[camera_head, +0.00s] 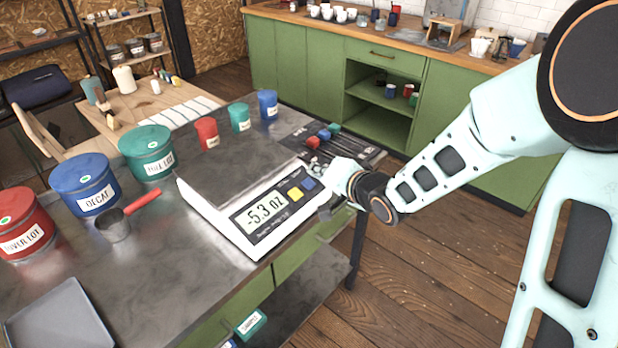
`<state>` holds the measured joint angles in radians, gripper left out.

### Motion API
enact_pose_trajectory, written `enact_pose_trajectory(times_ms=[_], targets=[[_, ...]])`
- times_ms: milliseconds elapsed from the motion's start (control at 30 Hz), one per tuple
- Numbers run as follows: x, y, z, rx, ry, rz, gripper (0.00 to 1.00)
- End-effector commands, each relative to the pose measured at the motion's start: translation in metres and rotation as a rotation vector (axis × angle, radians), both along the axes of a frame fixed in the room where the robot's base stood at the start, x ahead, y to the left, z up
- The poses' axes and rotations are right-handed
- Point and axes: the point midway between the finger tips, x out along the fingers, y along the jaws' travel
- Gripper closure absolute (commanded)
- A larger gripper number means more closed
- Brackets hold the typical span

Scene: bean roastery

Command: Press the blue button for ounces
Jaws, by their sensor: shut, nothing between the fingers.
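A white scale (225,222) with a dark weighing plate (240,165) stands on the metal table. Its display (265,213) reads "-5.3 OZ". A yellow button (295,194) is to the right of the display. The blue button (308,183) is just beyond the yellow one, at the scale's right front corner. My gripper (324,182) is shut and empty, close to the right of the blue button. I cannot tell whether the fingertips touch the scale. Nothing lies on the weighing plate.
Red, blue and green tins (84,182) and a scoop with a red handle (118,222) stand left of the scale. Small red, green and blue cups (240,118) stand behind it. A dark tray (62,318) lies front left. A dark panel with coloured knobs (340,150) is behind my gripper.

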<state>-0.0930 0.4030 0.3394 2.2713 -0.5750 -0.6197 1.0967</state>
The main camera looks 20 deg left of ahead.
Motion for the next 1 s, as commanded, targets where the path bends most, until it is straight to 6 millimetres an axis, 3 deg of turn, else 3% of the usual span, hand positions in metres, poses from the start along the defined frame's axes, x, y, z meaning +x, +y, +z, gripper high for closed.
enact_pose_trajectory(times_ms=[33,300,1000], targets=[[-0.001,-0.002,0.011,0.000,0.000,-0.002,1.00],[-0.004,-0.009,0.031,0.000,-0.001,-0.001,1.00],[-0.004,-0.009,0.029,0.000,0.000,0.000,1.00]])
